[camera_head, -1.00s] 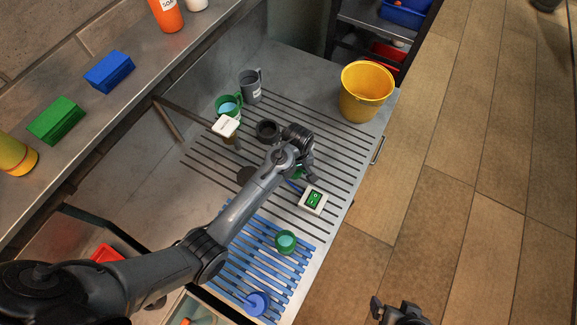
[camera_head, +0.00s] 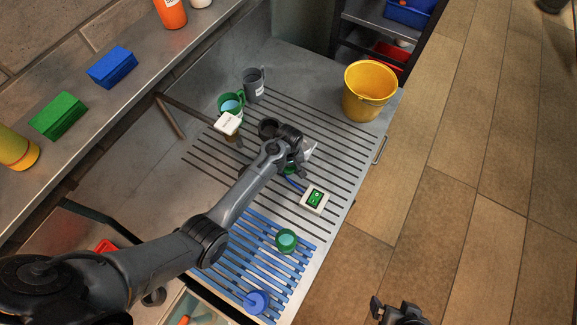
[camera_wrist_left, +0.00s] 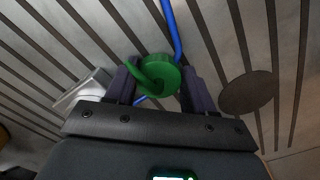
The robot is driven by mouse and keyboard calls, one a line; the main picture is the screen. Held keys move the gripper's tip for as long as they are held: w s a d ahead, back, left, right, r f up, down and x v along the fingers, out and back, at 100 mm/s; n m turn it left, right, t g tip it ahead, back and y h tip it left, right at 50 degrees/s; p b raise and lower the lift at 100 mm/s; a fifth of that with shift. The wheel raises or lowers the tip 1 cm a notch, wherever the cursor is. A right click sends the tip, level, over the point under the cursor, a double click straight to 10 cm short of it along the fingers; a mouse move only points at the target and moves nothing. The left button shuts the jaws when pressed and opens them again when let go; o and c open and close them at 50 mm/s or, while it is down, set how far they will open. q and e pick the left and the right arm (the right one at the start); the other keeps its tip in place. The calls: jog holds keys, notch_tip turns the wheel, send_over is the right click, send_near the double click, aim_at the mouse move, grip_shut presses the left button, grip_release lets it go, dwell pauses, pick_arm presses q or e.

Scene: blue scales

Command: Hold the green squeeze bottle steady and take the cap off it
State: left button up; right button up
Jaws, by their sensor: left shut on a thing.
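The green squeeze bottle (camera_wrist_left: 160,75) shows in the left wrist view as a round green top with a curved green piece on it. In the head view only a bit of green (camera_head: 290,169) shows under my left gripper (camera_head: 296,168). My left gripper (camera_wrist_left: 158,85) is shut on it, one finger on each side, over the slotted steel surface. I cannot tell the cap from the body; the lower part is hidden. My right gripper (camera_head: 398,313) is at the bottom edge of the head view, far from the bottle; its jaws are unclear.
A pale, shiny thing (camera_wrist_left: 85,90) lies close beside my left gripper. A blue cord (camera_wrist_left: 170,25) runs by the bottle. The slotted surface (camera_head: 325,160) has free room.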

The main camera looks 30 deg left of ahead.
pick_arm(q)
jog(key=shift+f, duration=0.1)
jog(key=o, duration=1.2)
jog(key=shift+c, duration=0.2)
